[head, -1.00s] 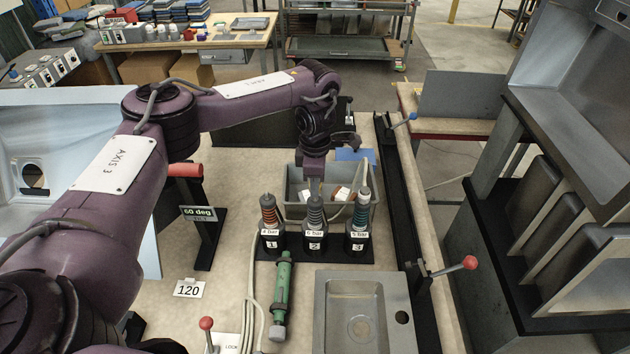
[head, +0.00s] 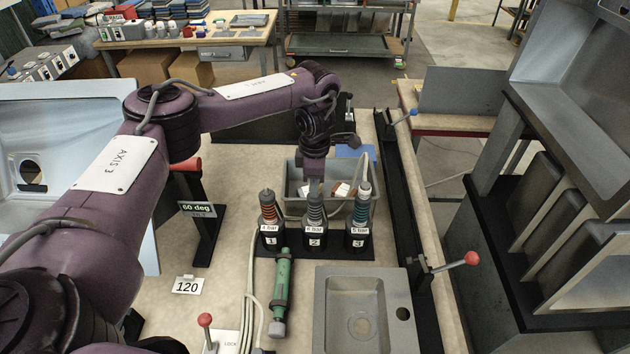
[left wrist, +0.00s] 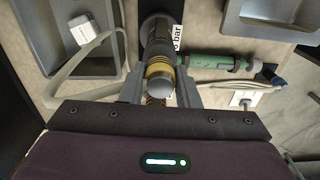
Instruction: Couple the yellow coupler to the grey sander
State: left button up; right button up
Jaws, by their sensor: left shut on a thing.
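The yellow coupler (left wrist: 160,72), a grey cylinder with yellow rings, stands between the fingers of my left gripper (left wrist: 160,80) in the left wrist view. My left gripper (head: 314,188) is shut on it from above. The coupler (head: 315,211) appears upright in the middle black holder, marked 2; its upper part is mostly hidden by the gripper in the head view. A green tool (head: 281,290) with a grey end lies in front of the holders; it also shows in the left wrist view (left wrist: 210,62). I see no clearly grey sander. My right gripper is out of view.
A grey bin (head: 292,180) is behind. A grey sink tray (head: 333,310) is at front right. A red-knobbed lever (head: 205,320) and pale cables (head: 249,290) are at front left.

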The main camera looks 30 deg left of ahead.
pick_arm(q)
jog(key=shift+f+b, duration=0.45)
jog(key=shift+f, duration=0.25)
jog(key=o, duration=1.1)
jog(key=shift+c, duration=0.2)
jog(key=shift+r, duration=0.1)
jog(key=shift+r, duration=0.3)
notch_tip(320, 180, up, 7)
jog(key=shift+r, duration=0.1)
